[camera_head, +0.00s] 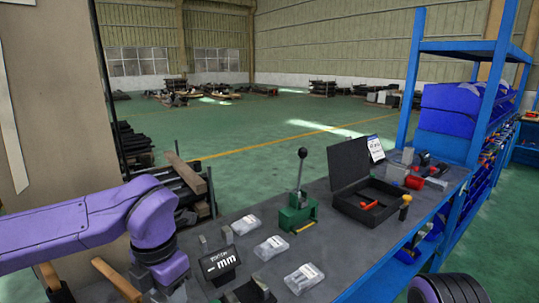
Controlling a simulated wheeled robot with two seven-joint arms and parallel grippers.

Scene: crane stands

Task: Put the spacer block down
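My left arm, purple, comes in from the left and bends down at the left end of the dark workbench (335,235). My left gripper (168,292) points down at the lower edge of the view, and its fingertips are not clear. I cannot tell whether it holds anything. No object can be named the spacer block with certainty. Small grey blocks (228,235) stand on the bench behind a black display with "mm" on it (220,263). Of my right arm only a dark and purple link shows at the bottom right; its gripper is out of view.
Flat clear cases (272,247) lie mid-bench, with another (303,278) nearer. A green lever press (298,213) stands behind them. An open black case (362,185) is farther right, beside a yellow-topped black cylinder (405,207). A blue shelf rack (412,80) borders the right.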

